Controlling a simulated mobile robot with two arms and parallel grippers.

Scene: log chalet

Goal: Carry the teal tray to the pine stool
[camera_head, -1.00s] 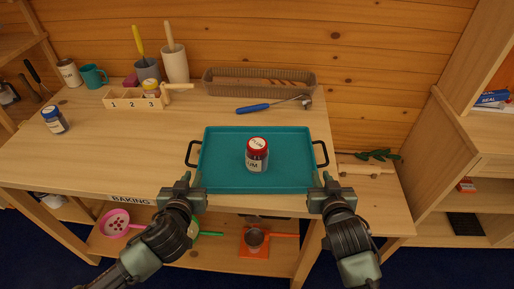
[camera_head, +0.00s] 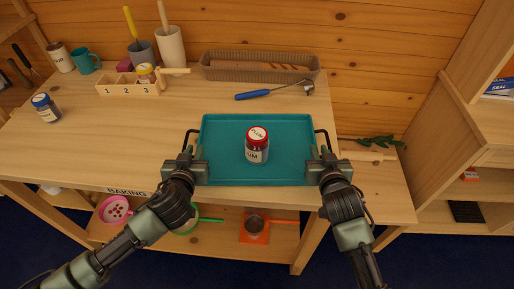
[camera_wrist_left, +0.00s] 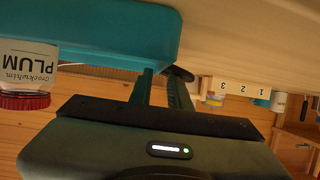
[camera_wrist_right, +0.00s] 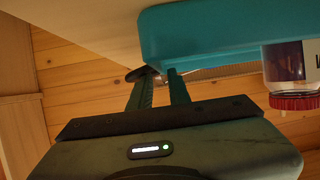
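The teal tray (camera_head: 222,150) lies on the wooden workbench near its front edge, with a black handle at each side. A red-lidded jar (camera_head: 257,150) labelled PLUM stands upright on it. My left gripper (camera_head: 187,162) is at the tray's left handle, its fingers apart; the tray (camera_wrist_left: 95,30) fills the upper left of the left wrist view. My right gripper (camera_head: 328,162) is at the right handle, fingers also apart, beside the tray (camera_wrist_right: 215,35) in the right wrist view. I cannot tell whether the fingers touch the handles. No pine stool is recognisable in view.
Behind the tray are a blue-handled tool (camera_head: 262,94) and a bread basket (camera_head: 225,68). A numbered wooden rack (camera_head: 125,88) and a blue-lidded jar (camera_head: 45,108) stand left. A shelf unit (camera_head: 455,140) stands right. Pans sit on the bench's lower shelf.

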